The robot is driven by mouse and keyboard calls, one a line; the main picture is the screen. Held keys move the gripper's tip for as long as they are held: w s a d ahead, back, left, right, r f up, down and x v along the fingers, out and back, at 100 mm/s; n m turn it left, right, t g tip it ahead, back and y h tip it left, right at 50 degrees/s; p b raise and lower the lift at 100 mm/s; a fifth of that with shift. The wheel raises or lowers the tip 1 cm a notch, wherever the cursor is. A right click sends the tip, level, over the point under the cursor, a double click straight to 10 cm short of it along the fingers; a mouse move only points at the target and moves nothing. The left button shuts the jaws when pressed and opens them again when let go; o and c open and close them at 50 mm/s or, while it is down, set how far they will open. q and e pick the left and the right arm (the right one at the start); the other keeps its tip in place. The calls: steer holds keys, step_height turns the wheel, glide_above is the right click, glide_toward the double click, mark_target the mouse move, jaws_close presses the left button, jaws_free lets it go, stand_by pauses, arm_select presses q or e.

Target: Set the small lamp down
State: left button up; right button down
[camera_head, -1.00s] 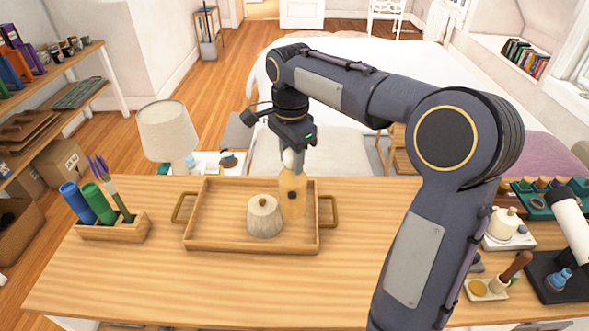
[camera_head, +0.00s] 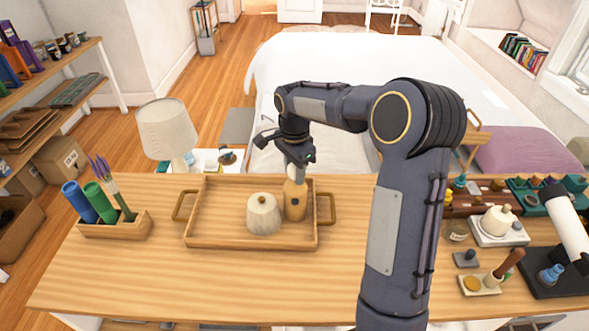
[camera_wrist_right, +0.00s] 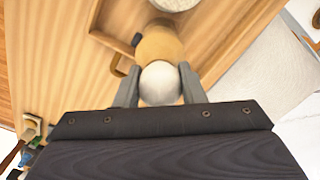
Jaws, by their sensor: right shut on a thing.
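The small lamp (camera_head: 295,203) has a tan wooden body and a white globe top. It stands upright within the right part of the wooden tray (camera_head: 215,243), just right of a pale lidded jar (camera_head: 264,216). I cannot tell whether its base touches the tray floor. My right gripper (camera_head: 294,168) is above it, shut on its globe. The right wrist view shows the white globe (camera_wrist_right: 160,84) between the two grey fingers, with the tan body (camera_wrist_right: 158,46) beyond. My left gripper is not in view.
The tray has handles at both ends and sits on a wooden table (camera_head: 210,285). A pen holder (camera_head: 112,228) stands to the left. Several items, including a white teapot (camera_head: 498,221), crowd the right end. A larger lamp (camera_head: 167,130) stands behind. The table's front is clear.

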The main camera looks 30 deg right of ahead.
steer(key=shift+f, duration=0.2)
steer(key=c, duration=0.9)
jaws_free()
step_height(320, 180, up, 12)
steer(key=shift+f, duration=0.15)
steer(key=shift+s+r, duration=0.1)
steer(key=shift+r, duration=0.35)
steer(key=s+a+f+n+t+y, duration=0.1)
steer(key=s+a+n, duration=0.3)
steer(key=s, duration=0.5)
steer(key=s+a+f+n+t+y, duration=0.1)
steer(key=s+a+f+n, duration=0.3)
steer(key=s, duration=0.5)
steer(key=s+a+f+n+t+y, duration=0.1)
steer(key=s+a+f+n+t, duration=0.1)
steer(key=s+n, duration=0.5)
steer(key=shift+s+a+f+n+t+y, duration=0.15)
steer(key=shift+s+a+t+y, duration=0.05)
steer(key=shift+s+a+t, duration=0.25)
steer(key=shift+s+a+f+n+t+y, duration=0.1)
steer(key=shift+s+a+n+t+y, duration=0.1)
steer(key=shift+s+a+t, duration=0.2)
